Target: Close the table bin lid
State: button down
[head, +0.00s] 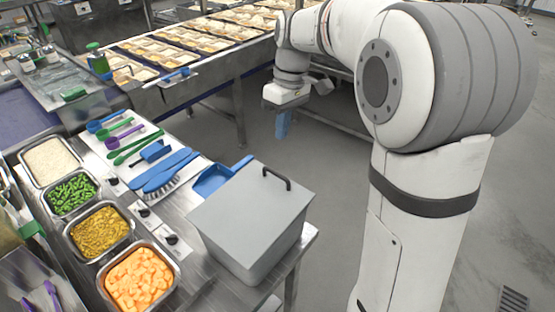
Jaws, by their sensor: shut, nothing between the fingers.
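The table bin is a grey box (277,250) at the front right corner of the steel table. Its flat grey lid (245,205) lies over the top and looks closed, with a dark handle (276,178) at its far right edge. My gripper (282,128) hangs beyond the bin, above the floor and past the table's edge, pointing down. It is apart from the lid. Its fingers look blue and together, with nothing seen between them. My arm's large joints fill the right of the view.
Food pans with rice (48,160), green beans (73,194) and orange cubes (140,279) line the table's left. Blue tools and a brush (160,187) lie behind the bin, beside a blue dustpan (213,180). A conveyor of trays (180,50) runs behind.

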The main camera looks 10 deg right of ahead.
jog(key=p, duration=0.2)
send_over(278, 181)
notch_tip(278, 181, down, 10)
jog(key=shift+r, duration=0.1)
jog(key=shift+b, duration=0.3)
